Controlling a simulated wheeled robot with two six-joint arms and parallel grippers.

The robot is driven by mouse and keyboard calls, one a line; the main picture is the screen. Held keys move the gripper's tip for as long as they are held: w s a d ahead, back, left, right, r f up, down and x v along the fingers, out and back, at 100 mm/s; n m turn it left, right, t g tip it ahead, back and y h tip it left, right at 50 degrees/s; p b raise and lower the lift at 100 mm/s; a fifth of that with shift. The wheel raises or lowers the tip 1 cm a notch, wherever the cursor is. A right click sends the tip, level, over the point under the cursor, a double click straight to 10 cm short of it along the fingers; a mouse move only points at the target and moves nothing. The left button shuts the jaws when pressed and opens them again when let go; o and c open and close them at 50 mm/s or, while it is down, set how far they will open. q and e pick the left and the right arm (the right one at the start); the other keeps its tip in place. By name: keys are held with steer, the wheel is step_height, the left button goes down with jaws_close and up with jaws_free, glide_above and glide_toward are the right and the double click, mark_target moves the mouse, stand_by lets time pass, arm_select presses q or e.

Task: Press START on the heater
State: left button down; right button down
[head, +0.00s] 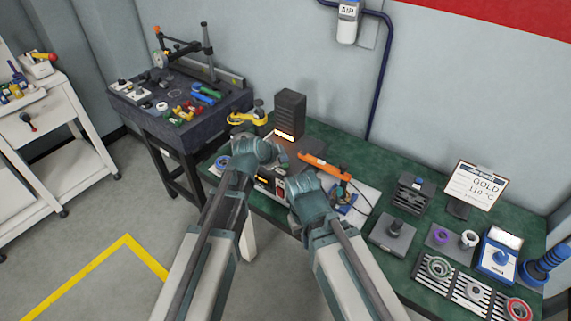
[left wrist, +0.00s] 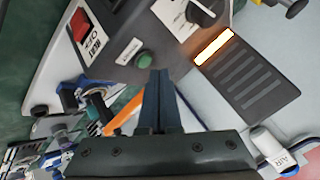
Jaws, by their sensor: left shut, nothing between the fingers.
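The heater is a grey-white unit with a dark tower (head: 289,112) at its back and a glowing orange slot, which also shows in the left wrist view (left wrist: 213,46). In that view its front panel carries a green round button (left wrist: 144,60) beside a small label, a red HEAT OFF switch (left wrist: 79,25) and a black dial (left wrist: 204,13). My left gripper (left wrist: 158,75) is shut and empty, its tips close below the green button; I cannot tell whether they touch it. In the head view my left wrist hides part of the panel. My right gripper (head: 313,199) is beside the heater's front right, its fingers unclear.
An orange-handled tool (head: 325,166) lies right of the heater above a white board. A yellow clamp-like tool (head: 247,118) stands behind left.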

arm_select(q)
step_height(320, 180, up, 5)
steer(key=p, duration=0.5)
stand_by(0.3)
stand_by(0.5)
steer(key=s+a+f+n+g+y, duration=0.1)
steer(key=s+f+n+g+y, duration=0.1)
steer(key=s, duration=0.6)
steer(key=s+a+f+n+g+y, duration=0.2)
steer(key=s+n, duration=0.3)
steer(key=s, duration=0.4)
steer(key=s+a+f+n+g+y, duration=0.2)
steer(key=s+n+g, duration=0.2)
steer(key=s, duration=0.5)
steer(key=shift+f, duration=0.3)
